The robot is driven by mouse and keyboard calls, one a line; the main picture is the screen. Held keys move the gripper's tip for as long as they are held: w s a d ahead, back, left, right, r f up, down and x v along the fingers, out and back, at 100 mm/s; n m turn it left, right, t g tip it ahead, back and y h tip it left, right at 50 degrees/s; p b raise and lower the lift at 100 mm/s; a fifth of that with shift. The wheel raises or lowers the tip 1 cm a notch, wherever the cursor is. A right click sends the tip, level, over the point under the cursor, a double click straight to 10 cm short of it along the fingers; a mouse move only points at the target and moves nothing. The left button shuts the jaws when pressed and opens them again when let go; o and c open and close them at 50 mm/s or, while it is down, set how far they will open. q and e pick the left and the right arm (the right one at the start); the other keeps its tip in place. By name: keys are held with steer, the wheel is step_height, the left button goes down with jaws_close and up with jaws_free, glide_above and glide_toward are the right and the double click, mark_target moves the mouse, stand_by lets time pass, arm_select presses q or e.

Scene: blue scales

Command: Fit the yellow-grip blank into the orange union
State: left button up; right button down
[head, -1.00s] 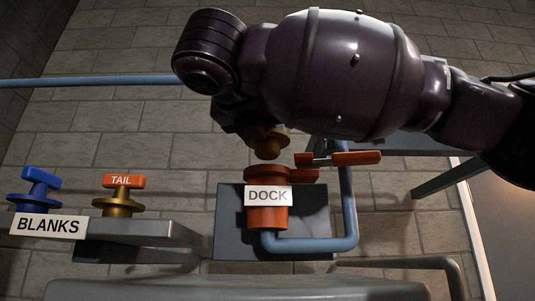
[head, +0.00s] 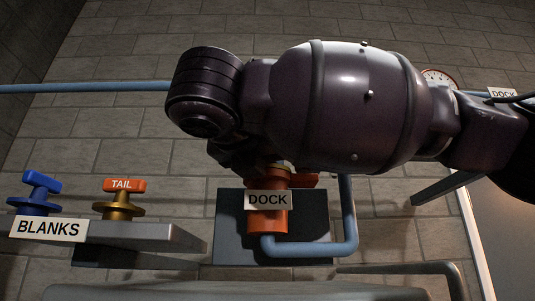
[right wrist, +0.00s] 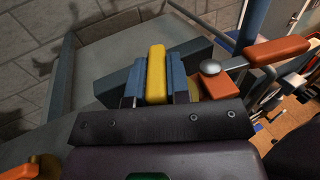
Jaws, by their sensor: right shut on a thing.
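The orange union (head: 267,222) stands upright on a grey block in the head view, behind a DOCK sign. My right gripper (right wrist: 155,82) is shut on the yellow grip of the blank (right wrist: 157,66), which shows between the fingers in the right wrist view. In the head view my right wrist hangs just above the union and hides the fingers and most of the blank. A little brass shows at the union's top, but I cannot tell how the blank sits there. An orange lever (right wrist: 278,52) of the union shows in the right wrist view. My left gripper is not in view.
A blue-grip blank (head: 39,191) and an orange-grip blank marked TAIL (head: 123,197) stand on the grey shelf (head: 165,232) at left, by the BLANKS sign (head: 48,228). A blue pipe (head: 310,247) bends around the union's right side. A gauge (head: 438,78) is on the wall.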

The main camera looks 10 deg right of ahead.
steer(key=c, duration=1.1)
jaws_free()
steer(key=shift+f, duration=0.1)
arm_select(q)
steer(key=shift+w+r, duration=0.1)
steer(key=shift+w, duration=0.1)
arm_select(e)
steer(key=shift+r, duration=0.55)
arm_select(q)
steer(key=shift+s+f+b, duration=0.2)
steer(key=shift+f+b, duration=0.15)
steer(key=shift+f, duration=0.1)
arm_select(e)
steer(key=v, duration=1.2)
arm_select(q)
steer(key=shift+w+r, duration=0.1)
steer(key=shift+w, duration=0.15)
arm_select(e)
steer(key=shift+f, duration=0.15)
